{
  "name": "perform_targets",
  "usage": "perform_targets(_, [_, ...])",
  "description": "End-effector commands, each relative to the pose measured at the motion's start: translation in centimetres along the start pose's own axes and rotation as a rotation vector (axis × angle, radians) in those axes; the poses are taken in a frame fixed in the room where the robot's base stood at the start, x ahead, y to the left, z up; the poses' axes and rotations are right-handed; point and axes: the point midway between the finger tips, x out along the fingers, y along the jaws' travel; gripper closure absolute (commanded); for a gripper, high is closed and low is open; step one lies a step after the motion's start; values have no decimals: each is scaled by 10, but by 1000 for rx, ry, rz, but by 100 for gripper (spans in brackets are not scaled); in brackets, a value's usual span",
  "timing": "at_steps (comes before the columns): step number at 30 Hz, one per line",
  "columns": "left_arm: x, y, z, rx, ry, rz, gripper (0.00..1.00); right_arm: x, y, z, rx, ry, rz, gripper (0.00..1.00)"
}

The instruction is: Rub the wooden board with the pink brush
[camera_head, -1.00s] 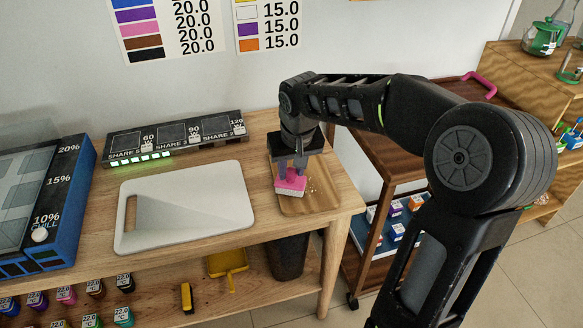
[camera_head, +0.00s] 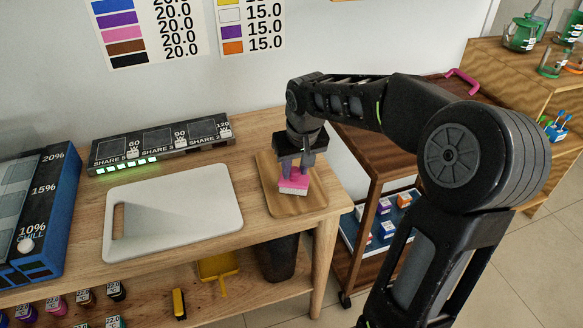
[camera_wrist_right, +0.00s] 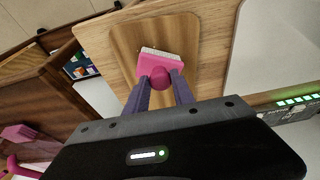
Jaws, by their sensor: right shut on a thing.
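The pink brush (camera_head: 294,182) has a pink body and pale bristles. My right gripper (camera_head: 295,170) is shut on its knob and holds it bristles down over the wooden board (camera_head: 274,196). The board is a small tan tray lying near the right end of the table. In the right wrist view the brush (camera_wrist_right: 160,66) sits between the fingers of the gripper (camera_wrist_right: 160,82), over the board (camera_wrist_right: 125,38). I cannot tell for sure whether the bristles touch the board. My left gripper is not in view.
A white cutting board (camera_head: 174,212) lies left of the wooden board. A black labelled strip (camera_head: 160,145) stands behind it, and a blue-sided panel (camera_head: 45,215) is at the left. A wooden cart (camera_head: 370,200) stands right of the table. A dark bin (camera_head: 278,258) is below.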

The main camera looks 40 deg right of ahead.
Motion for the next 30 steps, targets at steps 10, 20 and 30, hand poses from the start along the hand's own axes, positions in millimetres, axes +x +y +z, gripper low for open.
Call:
perform_targets(10, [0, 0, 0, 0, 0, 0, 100, 0, 9, 1, 2, 0, 1, 100])
perform_targets(20, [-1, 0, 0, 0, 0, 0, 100, 2, 37, 4, 1, -1, 1, 100])
perform_targets(30, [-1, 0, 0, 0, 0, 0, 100, 2, 40, 5, 0, -3, 1, 100])
